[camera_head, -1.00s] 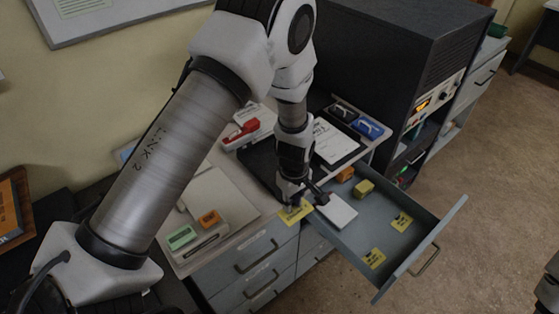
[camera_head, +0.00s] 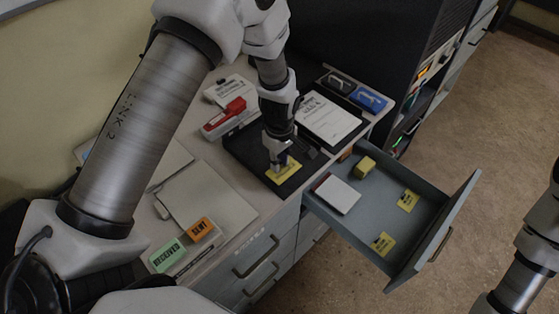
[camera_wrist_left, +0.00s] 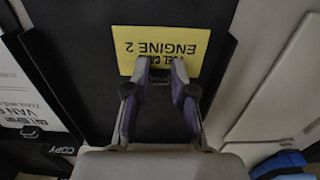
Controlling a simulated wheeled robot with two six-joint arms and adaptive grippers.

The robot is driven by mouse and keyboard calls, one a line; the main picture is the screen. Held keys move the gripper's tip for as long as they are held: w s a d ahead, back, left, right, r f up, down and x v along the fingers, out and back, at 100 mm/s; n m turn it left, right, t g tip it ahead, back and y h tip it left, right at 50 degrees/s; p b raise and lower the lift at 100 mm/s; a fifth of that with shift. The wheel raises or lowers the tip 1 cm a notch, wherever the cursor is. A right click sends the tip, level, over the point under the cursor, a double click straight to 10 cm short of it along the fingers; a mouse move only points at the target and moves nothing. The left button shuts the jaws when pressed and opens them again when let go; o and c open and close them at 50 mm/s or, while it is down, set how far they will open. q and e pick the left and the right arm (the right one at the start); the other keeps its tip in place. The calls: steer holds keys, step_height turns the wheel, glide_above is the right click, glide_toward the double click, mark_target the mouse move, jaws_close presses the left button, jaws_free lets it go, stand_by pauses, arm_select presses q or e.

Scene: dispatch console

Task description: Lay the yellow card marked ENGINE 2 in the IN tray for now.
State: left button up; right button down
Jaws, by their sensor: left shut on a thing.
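The yellow card (camera_head: 287,174) marked ENGINE 2 is between the fingertips of my left gripper (camera_head: 278,167), which is shut on its edge. In the left wrist view the card (camera_wrist_left: 184,46) reads upside down, with part of its text hidden by the fingertips (camera_wrist_left: 158,72). The card is over a flat black tray (camera_head: 245,154) on the desk; the tray also fills the middle of the wrist view (camera_wrist_left: 75,50). I cannot tell whether the card touches the tray, and no IN label is readable. My right gripper is out of view.
An open grey drawer (camera_head: 405,235) juts out at right, holding yellow cards (camera_head: 408,200), a white pad (camera_head: 337,194) and a yellow block (camera_head: 365,166). A second black tray holds a paper (camera_head: 330,118). A red stapler-like object (camera_head: 224,118) and SENT (camera_head: 201,229) and RECEIVED (camera_head: 167,256) blocks stand left.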

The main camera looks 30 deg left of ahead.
arm_select(q)
steer(key=o, duration=0.8)
steer(key=shift+w+f, duration=0.1)
steer(key=shift+w, duration=0.05)
steer(key=shift+c, duration=0.2)
steer(key=shift+s+d+r, duration=0.1)
steer(key=shift+s+r, duration=0.1)
steer(key=shift+w+r, duration=0.1)
steer(key=shift+r, duration=0.05)
step_height(320, 180, up, 12)
steer(key=b, duration=0.2)
steer(key=shift+b, duration=0.4)
